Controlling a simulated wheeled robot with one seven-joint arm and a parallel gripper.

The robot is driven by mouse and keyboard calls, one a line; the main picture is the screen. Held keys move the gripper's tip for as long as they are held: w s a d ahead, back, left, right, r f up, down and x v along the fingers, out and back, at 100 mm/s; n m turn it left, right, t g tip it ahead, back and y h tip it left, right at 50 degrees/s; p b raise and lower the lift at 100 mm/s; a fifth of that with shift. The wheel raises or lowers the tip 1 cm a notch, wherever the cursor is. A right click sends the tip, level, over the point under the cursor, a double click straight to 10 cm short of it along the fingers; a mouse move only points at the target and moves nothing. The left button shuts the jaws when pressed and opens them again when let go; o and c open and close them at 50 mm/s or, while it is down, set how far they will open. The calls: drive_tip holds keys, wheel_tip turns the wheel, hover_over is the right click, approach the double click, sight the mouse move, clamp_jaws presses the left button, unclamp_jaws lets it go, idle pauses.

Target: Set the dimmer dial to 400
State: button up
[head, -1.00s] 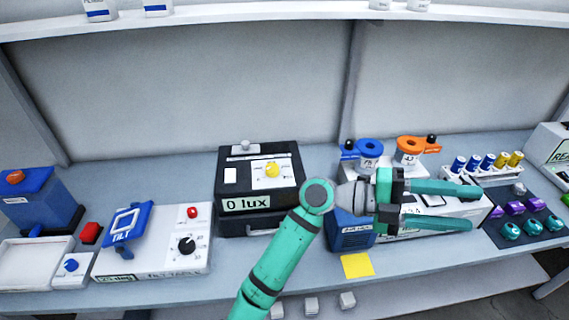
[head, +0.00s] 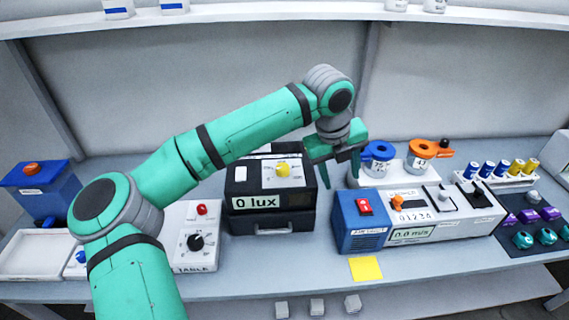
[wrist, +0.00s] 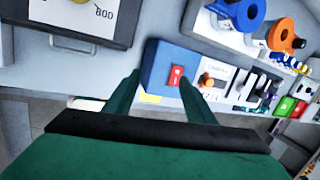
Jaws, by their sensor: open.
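The dimmer dial (head: 283,170) is a yellow knob on a white scale plate, on top of a black box (head: 246,190). The box's display (head: 255,202) reads "0 lux". My gripper (head: 340,182) is open and empty, pointing down just right of the black box, apart from the dial. In the wrist view, the open fingers (wrist: 158,90) frame a blue unit with a red switch (wrist: 176,75).
The blue-and-white fan unit (head: 363,238) stands right of the black box. A white unit with a black knob (head: 195,242) is at left, partly behind my arm. A yellow note (head: 366,268) lies at the front edge.

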sight(283, 167)
drive_tip(key=w+a+r+n+t+y, duration=0.1)
drive_tip(key=w+a+r+y, duration=0.15)
drive_tip(key=a, duration=0.35)
drive_tip(key=w+a+r+n+t+y, duration=0.1)
drive_tip(key=w+a+r+n+y, duration=0.15)
drive_tip(key=a, duration=0.35)
drive_tip(key=shift+m, duration=0.45)
drive_tip(key=x, duration=0.5)
drive_tip(key=w+x, duration=0.1)
drive_tip(key=x, duration=0.4)
drive_tip(key=shift+w+d+r, duration=0.15)
drive_tip(key=shift+r, duration=0.05)
drive_tip(key=c, duration=1)
